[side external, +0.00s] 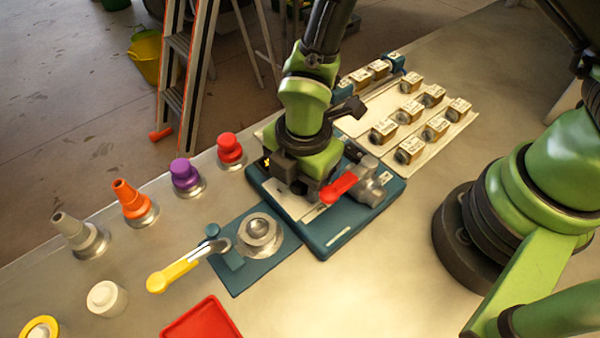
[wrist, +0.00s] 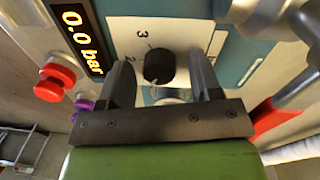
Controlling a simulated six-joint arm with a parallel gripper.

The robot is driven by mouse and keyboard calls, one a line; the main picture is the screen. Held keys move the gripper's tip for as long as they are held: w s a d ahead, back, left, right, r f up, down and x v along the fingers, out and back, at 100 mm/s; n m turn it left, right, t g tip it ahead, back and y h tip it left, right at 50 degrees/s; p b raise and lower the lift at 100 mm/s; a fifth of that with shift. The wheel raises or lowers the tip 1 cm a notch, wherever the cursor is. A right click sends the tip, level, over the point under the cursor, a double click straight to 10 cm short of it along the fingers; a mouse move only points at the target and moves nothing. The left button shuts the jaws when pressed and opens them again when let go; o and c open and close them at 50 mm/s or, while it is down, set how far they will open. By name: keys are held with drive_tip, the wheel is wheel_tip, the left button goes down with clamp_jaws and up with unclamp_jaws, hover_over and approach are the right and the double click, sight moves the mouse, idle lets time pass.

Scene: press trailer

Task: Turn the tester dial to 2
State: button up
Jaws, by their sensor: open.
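The tester is a blue-green unit (side external: 335,240) with a white panel and a red lever (side external: 340,187). Its black dial (wrist: 158,68) shows in the wrist view on the white panel, with the numbers 3 and 2 printed at its left. In the wrist view my gripper (wrist: 160,75) is open, with one finger on each side of the dial. I cannot tell whether the fingers touch it. In the side view my gripper (side external: 305,195) is down over the tester and hides the dial. A display (wrist: 80,38) beside the panel reads 0.0 bar.
A blue fixture with a yellow-handled clamp (side external: 172,275) stands left of the tester. Red (side external: 230,150), purple (side external: 186,177), orange and grey fittings line the table's far edge. A tray (side external: 440,140) holds several small boxed parts. A red tray (side external: 203,320) lies at the front.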

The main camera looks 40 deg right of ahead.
drive_tip(key=c, duration=0.9)
drive_tip(key=shift+m, duration=2.2)
drive_tip(key=shift+c, duration=0.2)
drive_tip(key=o, duration=0.9)
drive_tip(key=shift+o, duration=0.2)
wheel_tip(320, 180, up, 10)
drive_tip(key=shift+s, duration=0.25)
drive_tip(key=shift+a, duration=0.1)
